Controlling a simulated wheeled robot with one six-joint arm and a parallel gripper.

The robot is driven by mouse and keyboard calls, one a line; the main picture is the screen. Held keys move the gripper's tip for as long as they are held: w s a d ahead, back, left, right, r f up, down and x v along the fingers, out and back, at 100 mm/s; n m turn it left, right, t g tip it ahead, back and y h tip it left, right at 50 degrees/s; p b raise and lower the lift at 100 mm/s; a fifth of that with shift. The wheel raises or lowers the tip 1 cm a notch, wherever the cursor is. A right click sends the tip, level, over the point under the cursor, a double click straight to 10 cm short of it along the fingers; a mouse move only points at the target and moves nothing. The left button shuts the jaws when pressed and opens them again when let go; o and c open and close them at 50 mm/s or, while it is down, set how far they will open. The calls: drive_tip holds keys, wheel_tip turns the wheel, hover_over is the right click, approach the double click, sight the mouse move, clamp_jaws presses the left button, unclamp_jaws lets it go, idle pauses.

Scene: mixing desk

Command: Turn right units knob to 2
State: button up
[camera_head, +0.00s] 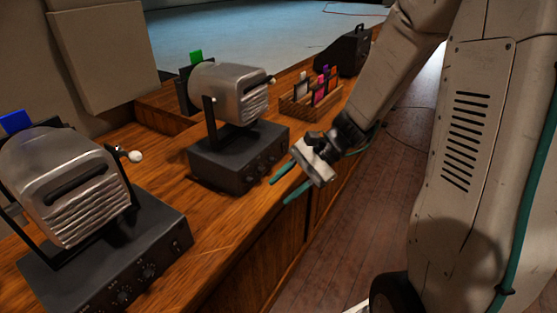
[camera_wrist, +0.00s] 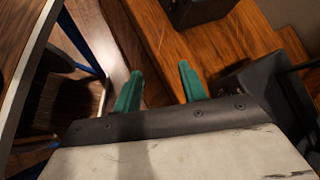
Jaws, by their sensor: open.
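The right unit (camera_head: 238,158) is a dark box on the wooden desk, with a silver, ribbed toaster-shaped housing (camera_head: 232,92) mounted above it. Its front panel carries a row of small dark knobs (camera_head: 262,167); their settings are too small to read. My gripper (camera_head: 279,192) has two green fingers spread apart with nothing between them. It hangs near the desk's front edge, just right of the right unit's front panel and apart from the knobs.
A similar left unit (camera_head: 110,255) stands in the foreground with its own knobs. Behind the right unit are a wooden rack (camera_head: 297,106) with colourful items and a black case (camera_head: 343,52). Floor (camera_head: 330,255) is open in front of the desk. The wrist view shows dark boxes (camera_wrist: 262,85) close by.

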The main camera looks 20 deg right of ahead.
drive_tip(key=w+d+f+m+t, duration=0.6)
drive_tip(key=w+f+m+t, duration=0.1)
drive_tip(key=w+m, duration=0.35)
drive_tip(key=m+t+h, duration=0.4)
drive_tip(key=m, duration=0.2)
approach(275, 160)
drive_tip(key=x, duration=0.8)
drive_tip(key=shift+w+a, duration=0.1)
drive_tip(key=shift+w, duration=0.05)
clamp_jaws()
